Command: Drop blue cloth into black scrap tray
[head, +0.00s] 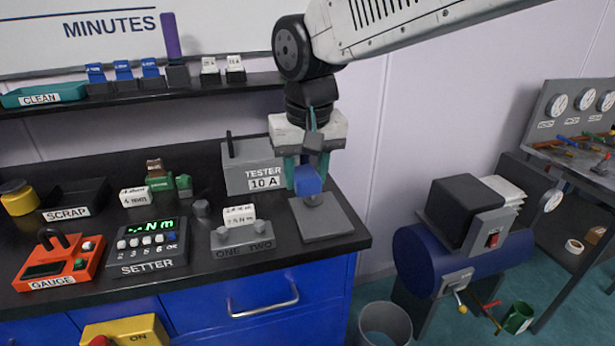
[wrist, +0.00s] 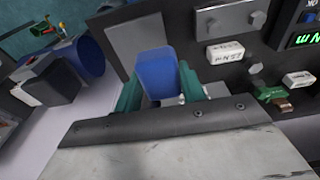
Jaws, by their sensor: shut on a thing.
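My gripper (head: 307,172) points down over the right end of the black bench, its teal fingers shut on the blue cloth (head: 307,181). The cloth looks like a small blue block and is held above a grey square plate (head: 322,220). In the wrist view the cloth (wrist: 157,74) sits between the teal fingers of my gripper (wrist: 160,90). The black scrap tray (head: 75,199), labelled SCRAP, stands at the left of the bench, well away from my gripper. Its inside is dark and I cannot tell whether it holds anything.
The grey tester (head: 250,168) stands just left of my gripper. A shelf (head: 150,98) with a teal CLEAN tray (head: 42,96) runs above.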

